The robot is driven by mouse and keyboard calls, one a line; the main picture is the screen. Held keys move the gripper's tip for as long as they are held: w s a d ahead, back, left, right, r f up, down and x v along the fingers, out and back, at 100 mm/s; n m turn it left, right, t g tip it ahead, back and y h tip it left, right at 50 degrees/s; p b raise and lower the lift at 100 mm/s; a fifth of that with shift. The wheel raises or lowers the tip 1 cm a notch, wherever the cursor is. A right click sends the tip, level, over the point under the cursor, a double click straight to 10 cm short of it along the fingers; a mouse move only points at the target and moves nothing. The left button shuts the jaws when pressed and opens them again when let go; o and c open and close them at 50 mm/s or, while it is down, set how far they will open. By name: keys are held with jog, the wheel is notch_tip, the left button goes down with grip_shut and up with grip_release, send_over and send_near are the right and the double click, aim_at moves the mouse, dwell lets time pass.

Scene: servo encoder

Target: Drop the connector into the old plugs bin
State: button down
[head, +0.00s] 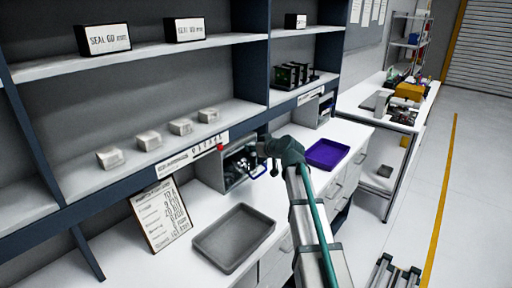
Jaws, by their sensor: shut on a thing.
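My gripper (264,152) is at the front of an open cubby (236,175) under the shelf. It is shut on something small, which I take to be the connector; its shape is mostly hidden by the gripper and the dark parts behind. Two open trays lie on the white counter: a grey one (206,247) at front left of the gripper and a purple one (327,163) to its right. I cannot read a label that tells which is the old plugs bin. The gripper is apart from both trays.
Dark and light parts with a blue loop sit at the cubby, close to my gripper. A printed sheet on a stand (160,214) leans left of the grey tray. The shelf edge (190,152) runs just above. A cluttered bench (372,108) stands farther right.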

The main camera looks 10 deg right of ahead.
dwell(0.3)
jog(key=c, duration=0.9)
grip_release()
jog(key=v, duration=1.2)
jog(key=shift+a+r, duration=0.1)
